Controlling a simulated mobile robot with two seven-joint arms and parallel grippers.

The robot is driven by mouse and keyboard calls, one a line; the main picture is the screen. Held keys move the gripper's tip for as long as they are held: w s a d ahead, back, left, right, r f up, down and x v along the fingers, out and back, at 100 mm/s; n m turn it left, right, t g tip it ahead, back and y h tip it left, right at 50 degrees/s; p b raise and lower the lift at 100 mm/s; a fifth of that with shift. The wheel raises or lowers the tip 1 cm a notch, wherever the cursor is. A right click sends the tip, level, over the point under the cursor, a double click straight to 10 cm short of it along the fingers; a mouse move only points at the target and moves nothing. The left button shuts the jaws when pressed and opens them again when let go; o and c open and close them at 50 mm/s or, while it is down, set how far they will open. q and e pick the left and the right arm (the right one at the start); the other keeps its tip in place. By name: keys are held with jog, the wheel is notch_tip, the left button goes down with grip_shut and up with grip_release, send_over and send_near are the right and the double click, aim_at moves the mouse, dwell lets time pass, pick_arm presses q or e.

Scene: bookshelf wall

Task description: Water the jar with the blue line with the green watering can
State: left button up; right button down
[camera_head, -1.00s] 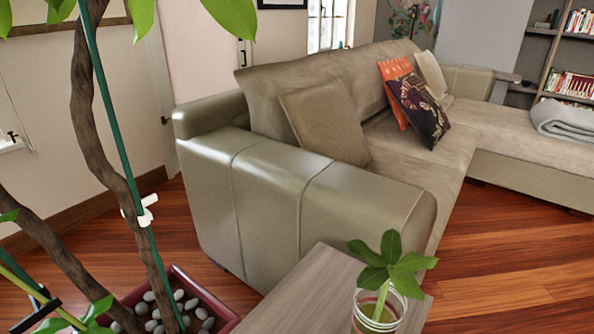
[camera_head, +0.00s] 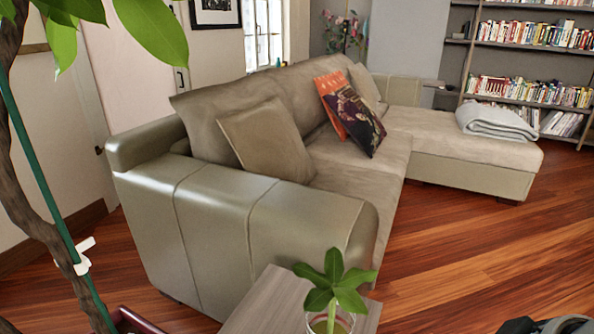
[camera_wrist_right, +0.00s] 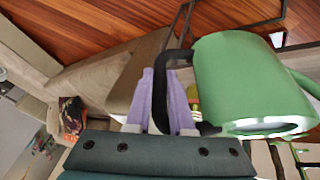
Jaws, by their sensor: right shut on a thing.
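The green watering can (camera_wrist_right: 245,80) fills the right of the right wrist view. My right gripper (camera_wrist_right: 165,90) has its lavender fingers closed on the can's black handle (camera_wrist_right: 172,62). A clear glass jar (camera_head: 331,324) with a green leafy cutting (camera_head: 335,284) stands on a grey-brown wooden table at the bottom of the head view. The jar's lower part is cut off by the frame, and I see no blue line on it. The watering can cannot be made out in the head view. My left gripper is not in view.
The wooden table (camera_head: 262,305) stands close to the arm of the beige sofa (camera_head: 240,222). A large potted plant with a thick trunk (camera_head: 32,222) is at the left. A bookshelf (camera_head: 530,62) stands at the back right. The wood floor (camera_head: 470,255) right of the sofa is clear.

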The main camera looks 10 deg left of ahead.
jog(key=shift+a+r, duration=0.1)
jog(key=shift+r, duration=0.35)
jog(key=shift+p, duration=0.3)
jog(key=shift+r+h+p, duration=0.3)
jog(key=shift+r+p, duration=0.4)
jog(key=shift+p, duration=0.1)
jog(key=shift+f, duration=0.1)
jog(key=shift+r+t+p, duration=0.25)
jog(key=shift+t+p, duration=0.05)
jog(key=shift+p, duration=0.05)
dwell(0.6)
